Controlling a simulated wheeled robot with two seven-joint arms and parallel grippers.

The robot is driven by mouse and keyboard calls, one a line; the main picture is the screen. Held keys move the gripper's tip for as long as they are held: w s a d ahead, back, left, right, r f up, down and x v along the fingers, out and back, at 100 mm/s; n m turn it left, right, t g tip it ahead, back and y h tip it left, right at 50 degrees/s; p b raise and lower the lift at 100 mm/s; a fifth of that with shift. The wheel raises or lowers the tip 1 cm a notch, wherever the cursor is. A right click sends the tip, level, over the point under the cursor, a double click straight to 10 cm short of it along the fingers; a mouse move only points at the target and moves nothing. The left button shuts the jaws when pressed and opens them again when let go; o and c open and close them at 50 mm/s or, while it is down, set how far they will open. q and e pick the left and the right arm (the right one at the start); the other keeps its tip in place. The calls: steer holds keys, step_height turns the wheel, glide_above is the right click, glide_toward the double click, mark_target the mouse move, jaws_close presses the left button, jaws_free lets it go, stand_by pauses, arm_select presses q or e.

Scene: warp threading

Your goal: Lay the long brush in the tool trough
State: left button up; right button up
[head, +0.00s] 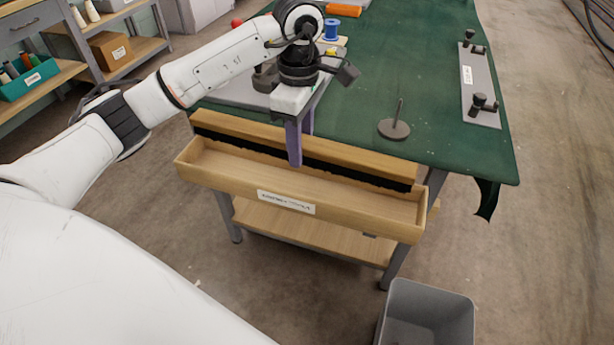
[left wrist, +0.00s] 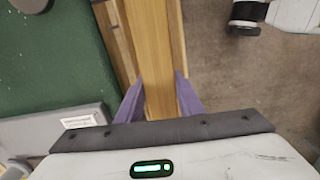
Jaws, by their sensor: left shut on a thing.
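The long brush (head: 350,154) has a straight wooden back with a strip of black bristles below it. It runs along the table's front edge, level with or just above the rear of the wooden tool trough (head: 285,208). I cannot tell whether it touches the trough. My left gripper (head: 300,140) has purple fingers closed on the brush, one in front and one behind. In the left wrist view, the wooden back (left wrist: 154,45) passes between the fingertips (left wrist: 158,88). The trough's visible floor is empty. My right gripper is not in view.
The green table (head: 430,60) holds a dark spindle stand (head: 394,129), a grey plate with knobs (head: 480,85) and a blue spool (head: 331,30). A grey bin (head: 428,318) stands on the floor at front right. Shelves (head: 125,60) stand at the left.

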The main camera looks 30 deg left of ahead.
arm_select(q)
glide_above(301, 190)
steer(key=shift+n, duration=0.3)
step_height(301, 190, down, 7)
steer(key=shift+r, duration=0.2)
step_height(301, 190, down, 3)
steer(key=shift+f+b, duration=0.1)
steer(key=shift+b, duration=0.2)
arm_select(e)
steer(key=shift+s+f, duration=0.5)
arm_select(q)
steer(key=shift+f, duration=0.15)
steer(key=o, duration=0.7)
steer(key=shift+f, duration=0.1)
steer(key=shift+o, duration=0.5)
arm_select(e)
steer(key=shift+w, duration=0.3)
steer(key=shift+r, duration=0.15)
